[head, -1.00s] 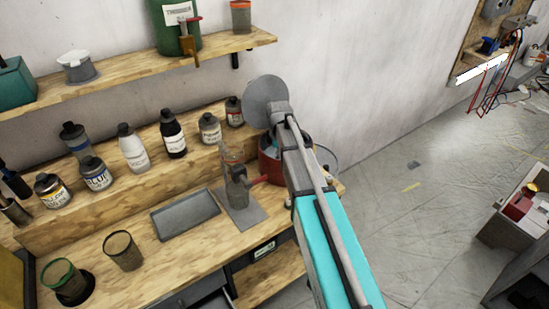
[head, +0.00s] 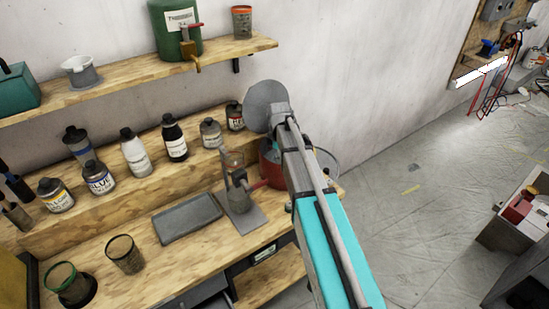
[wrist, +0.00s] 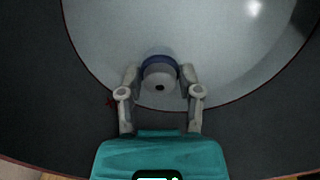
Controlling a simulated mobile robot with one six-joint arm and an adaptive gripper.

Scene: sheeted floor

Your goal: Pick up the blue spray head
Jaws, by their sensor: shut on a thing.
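In the wrist view, my gripper (wrist: 160,76) is closed around a short grey cylindrical piece with a dark hole and a blue band behind it. The blue band appears to be the blue spray head (wrist: 158,61). Its fingers sit on the left and right of this piece. Behind it is a large pale round surface with a dark surround. In the head view my arm covers my gripper and the held piece.
A wooden bench (head: 95,240) holds several bottles, a grey tray (head: 187,218), cups and a red pot (head: 271,170) close to my arm. A shelf (head: 120,90) runs above. Open sheeted floor (head: 420,215) lies right; a pegboard with cables (head: 488,47) hangs at upper right.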

